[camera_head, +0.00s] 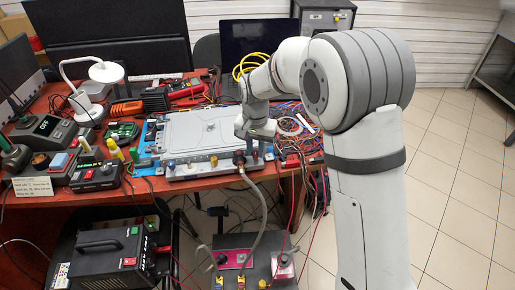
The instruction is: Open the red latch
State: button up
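A silver cold plate (195,136) lies on the red-brown workbench, with a row of small coloured connectors along its front edge. A grey hose (262,200) runs from a dark fitting (239,158) at the plate's front right corner down to a unit (250,255) below, which has red-pink panels and yellow fittings. My gripper (257,134) hangs over the plate's right end, just above and right of the dark fitting. Its fingertips are too small to tell open from shut, and I cannot tell whether it touches anything. I cannot make out a red latch for certain at this size.
Several instruments and a small red-and-black box (97,177) crowd the bench's left. A white lamp (106,72) and a yellow cable coil (250,64) stand behind. Cables tangle at right. A black power unit (110,255) sits below the bench. The tiled floor at right is clear.

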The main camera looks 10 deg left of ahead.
aim_at(256, 152)
grip_shut()
jog(key=shift+n+p, duration=0.4)
jog(key=shift+n, duration=0.8)
jog(key=shift+o, duration=1.1)
grip_release()
jog(key=shift+r+p, duration=0.4)
jog(key=shift+r, duration=3.5)
